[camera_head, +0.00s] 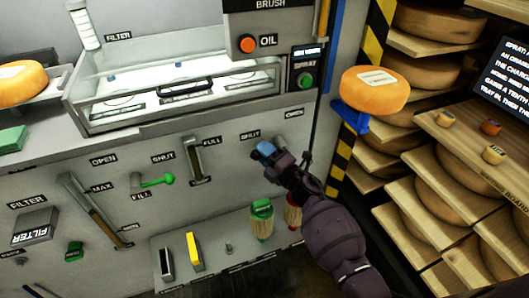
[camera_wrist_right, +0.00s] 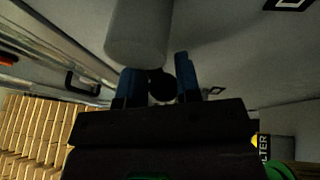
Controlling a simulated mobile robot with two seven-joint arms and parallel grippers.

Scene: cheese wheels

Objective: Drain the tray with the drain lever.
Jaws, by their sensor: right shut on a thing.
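My right gripper (camera_head: 266,150) is at the front panel of the machine, between a SHUT label on its left and an OPEN label on its upper right. Its blue fingers also show in the right wrist view (camera_wrist_right: 161,84). They are shut on a dark round knob (camera_wrist_right: 160,86), apparently the drain lever, just below a pale grey cylinder (camera_wrist_right: 140,32). In the head view my gripper hides most of the lever, so its exact angle cannot be told. The glass-fronted tray (camera_head: 170,100) is above the panel. My left gripper is not in view.
A green lever (camera_head: 157,180) marked FILL and a level gauge (camera_head: 197,160) are left of my gripper. A low ledge below holds a green-topped brush (camera_head: 261,218) and a red one (camera_head: 293,211). A cheese wheel (camera_head: 375,90) sits on a blue bracket at the right, near wooden shelves.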

